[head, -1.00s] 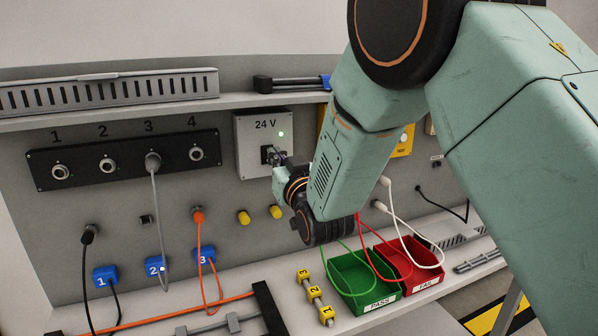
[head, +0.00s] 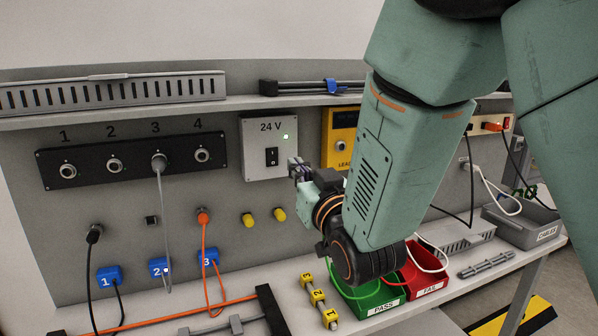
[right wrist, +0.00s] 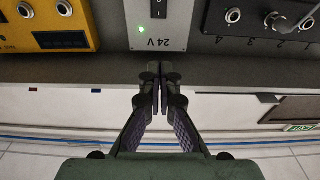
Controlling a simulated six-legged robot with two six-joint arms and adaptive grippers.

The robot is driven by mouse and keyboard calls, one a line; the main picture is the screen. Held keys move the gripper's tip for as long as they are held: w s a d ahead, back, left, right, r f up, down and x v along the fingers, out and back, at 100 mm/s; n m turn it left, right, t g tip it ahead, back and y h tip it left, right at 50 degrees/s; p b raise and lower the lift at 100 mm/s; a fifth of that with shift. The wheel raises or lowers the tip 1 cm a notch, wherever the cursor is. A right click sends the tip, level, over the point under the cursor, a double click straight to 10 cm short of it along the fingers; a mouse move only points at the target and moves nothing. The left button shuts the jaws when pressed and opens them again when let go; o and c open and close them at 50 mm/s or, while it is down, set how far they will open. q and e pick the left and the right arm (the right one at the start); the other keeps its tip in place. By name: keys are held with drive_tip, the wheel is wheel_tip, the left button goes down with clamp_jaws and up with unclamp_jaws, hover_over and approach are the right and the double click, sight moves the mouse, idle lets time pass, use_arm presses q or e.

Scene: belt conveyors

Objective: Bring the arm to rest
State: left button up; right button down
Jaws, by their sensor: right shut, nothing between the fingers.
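My right gripper (head: 297,168) is shut and empty, held out from the wall panel just right of the 24 V switch box. In the right wrist view its two fingers (right wrist: 157,92) meet, with nothing between them. The grey 24 V box (head: 270,145) has a black rocker switch (head: 271,156) and a lit green light; it also shows at the top of the right wrist view (right wrist: 158,28). My right arm comes in from the upper right and hides part of the yellow box and the bins. My left gripper is not in view.
A black socket strip (head: 130,160) has a grey cable in socket 3. The green PASS bin (head: 385,308) and red FAIL bin (head: 428,290) stand under my forearm. Yellow numbered blocks (head: 318,298) and a grey CABLES bin (head: 530,232) also stand on the bench.

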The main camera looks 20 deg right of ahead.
drive_tip(key=shift+s+d, duration=0.2)
drive_tip(key=shift+w, duration=0.15)
drive_tip(key=s+d+f+g+b, duration=0.15)
drive_tip(key=s+f+g, duration=0.4)
drive_tip(key=f, duration=1.15)
drive_tip(key=s+d+f+g+b, duration=0.1)
drive_tip(key=s+f+g+b, duration=0.35)
drive_tip(key=f, duration=1.15)
drive_tip(key=s+f+g+b, duration=0.6)
drive_tip(key=s+f+g, duration=0.3)
drive_tip(key=s+f, duration=1.6)
drive_tip(key=s, duration=0.4)
drive_tip(key=shift+s+d+m+h, duration=0.15)
drive_tip(key=shift+d+m+h, duration=0.15)
drive_tip(key=shift+m, duration=0.1)
drive_tip(key=shift+f, duration=0.1)
